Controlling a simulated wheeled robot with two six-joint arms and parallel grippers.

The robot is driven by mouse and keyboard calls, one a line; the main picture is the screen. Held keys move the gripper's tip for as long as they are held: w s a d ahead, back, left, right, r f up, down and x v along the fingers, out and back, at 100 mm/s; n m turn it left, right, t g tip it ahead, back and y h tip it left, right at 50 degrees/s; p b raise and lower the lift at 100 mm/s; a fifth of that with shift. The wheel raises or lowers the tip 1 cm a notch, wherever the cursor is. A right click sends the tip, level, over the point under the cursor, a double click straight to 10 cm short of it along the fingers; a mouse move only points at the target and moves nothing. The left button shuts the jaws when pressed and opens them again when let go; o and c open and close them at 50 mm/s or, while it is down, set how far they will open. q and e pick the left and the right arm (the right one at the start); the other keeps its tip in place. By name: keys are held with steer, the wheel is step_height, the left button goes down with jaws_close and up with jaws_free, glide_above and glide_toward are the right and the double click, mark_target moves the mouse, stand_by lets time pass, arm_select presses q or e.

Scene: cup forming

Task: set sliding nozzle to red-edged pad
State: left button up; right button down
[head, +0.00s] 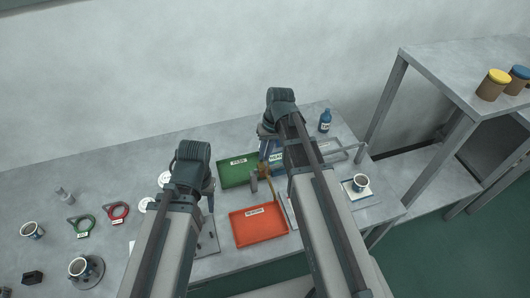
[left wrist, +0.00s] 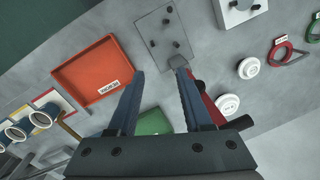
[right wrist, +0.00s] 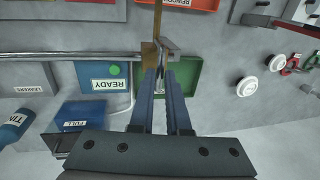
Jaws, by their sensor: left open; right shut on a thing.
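My right gripper (right wrist: 160,72) is shut on a small grey part of the sliding nozzle (right wrist: 168,47), beside its brown bar (right wrist: 157,18). The metal rail (right wrist: 70,57) runs up to this bar. In the head view the nozzle's grey piece (head: 253,183) shows left of my right arm, and my right gripper is mostly hidden. My left gripper (left wrist: 160,72) is open and empty above the table.
An orange-red tray (head: 258,226) and a green tray (head: 238,170) lie near the nozzle. A blue-edged pad (head: 374,195) with a cup stands at right. A blue bottle (head: 325,121) stands behind. A pegged grey plate (left wrist: 165,35) lies beyond my left fingers. Shelving stands at right.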

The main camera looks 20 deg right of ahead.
stand_by(0.6)
steer(key=d, duration=1.1)
steer(key=shift+w+d, duration=0.2)
steer(key=shift+d, duration=0.1)
steer(key=c, duration=0.9)
jaws_free()
steer(key=d+r+p, duration=0.1)
steer(key=r+p, duration=0.8)
steer(key=d+r+p, duration=0.1)
steer(key=r+p, duration=0.3)
steer(key=shift+d+r+p, duration=0.3)
